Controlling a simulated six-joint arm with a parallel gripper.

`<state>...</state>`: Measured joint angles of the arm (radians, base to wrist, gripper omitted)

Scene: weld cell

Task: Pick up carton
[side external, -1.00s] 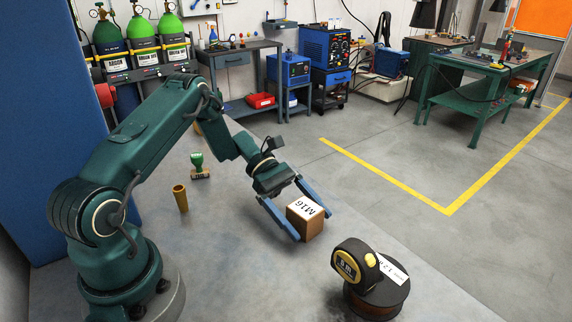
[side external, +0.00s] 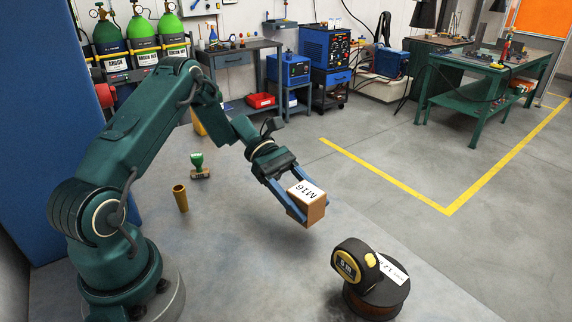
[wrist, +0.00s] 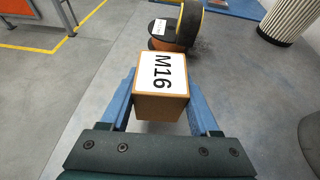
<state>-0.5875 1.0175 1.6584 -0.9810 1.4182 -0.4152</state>
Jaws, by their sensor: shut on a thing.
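The carton (side external: 309,203) is a small brown box with a white top label reading M16. My gripper (side external: 293,200) has its two blue fingers shut on the carton's sides. The carton appears held above the grey surface, slightly tilted in the side view. In the wrist view the carton (wrist: 161,88) sits between the fingers of my gripper (wrist: 162,95), label facing the camera. Its underside is hidden.
A brass tube (side external: 180,198) and a green-handled stamp (side external: 199,166) stand to the left.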

